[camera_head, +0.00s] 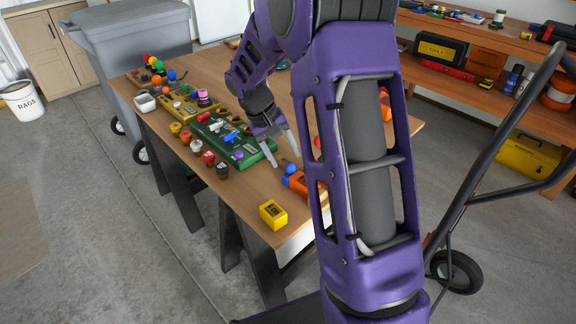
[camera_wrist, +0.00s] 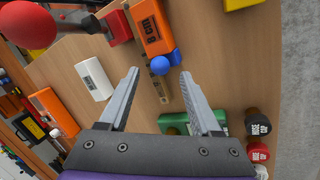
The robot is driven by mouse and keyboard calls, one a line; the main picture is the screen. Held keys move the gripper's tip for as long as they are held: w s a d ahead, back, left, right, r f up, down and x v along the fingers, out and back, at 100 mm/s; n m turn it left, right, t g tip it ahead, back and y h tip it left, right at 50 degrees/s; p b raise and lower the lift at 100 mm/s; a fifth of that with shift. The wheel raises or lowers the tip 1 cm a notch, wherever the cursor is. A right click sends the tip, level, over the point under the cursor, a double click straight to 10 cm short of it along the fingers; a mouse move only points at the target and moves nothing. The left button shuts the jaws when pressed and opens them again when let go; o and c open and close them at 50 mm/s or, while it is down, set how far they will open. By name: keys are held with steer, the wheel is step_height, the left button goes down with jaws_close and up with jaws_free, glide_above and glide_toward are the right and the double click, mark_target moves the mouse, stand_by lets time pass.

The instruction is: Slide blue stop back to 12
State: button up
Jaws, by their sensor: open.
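The blue stop (camera_head: 288,179) is a small block with a blue ball knob, on the bench toward its front edge. In the wrist view the blue stop (camera_wrist: 160,65) sits at the end of an orange block (camera_wrist: 149,25) with small lettering. A narrow marked scale (camera_wrist: 161,90) runs from the stop toward me; its numbers are too small to read. My gripper (camera_head: 284,158) is open and empty, just behind the knob in the head view.
A green board (camera_head: 226,140) lies left of my gripper, with several labelled knobs along its front. A yellow block (camera_head: 272,214) stands near the front edge. A red ball (camera_wrist: 28,24) and a white block (camera_wrist: 94,79) are nearby. My forearm hides the bench's right part.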

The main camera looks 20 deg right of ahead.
mark_target(289, 165)
steer(key=shift+x, duration=1.95)
jaws_close()
